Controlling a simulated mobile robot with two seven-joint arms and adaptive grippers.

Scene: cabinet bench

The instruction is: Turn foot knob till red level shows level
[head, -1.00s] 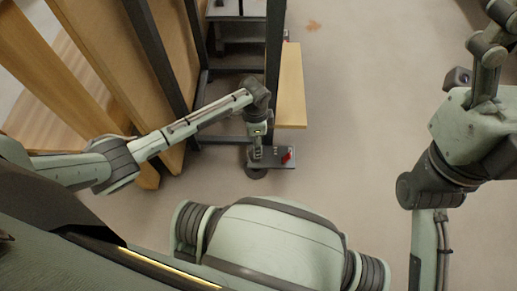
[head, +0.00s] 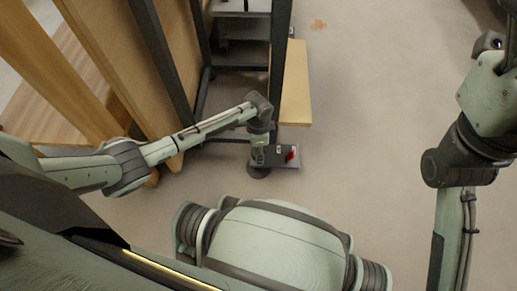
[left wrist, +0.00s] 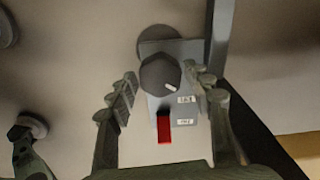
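My left gripper (left wrist: 162,90) is open, with one finger on each side of the knob. A gap shows at the left finger; contact at the right finger is unclear. In the head view, my left gripper (head: 258,150) hides the knob. My right gripper is out of frame.
A round dark foot (head: 258,173) lies on the floor under the plate. A dark-framed cabinet bench with a wooden board (head: 296,85) stands just beyond. Wooden panels (head: 165,70) lean at the left. The floor at the right is clear.

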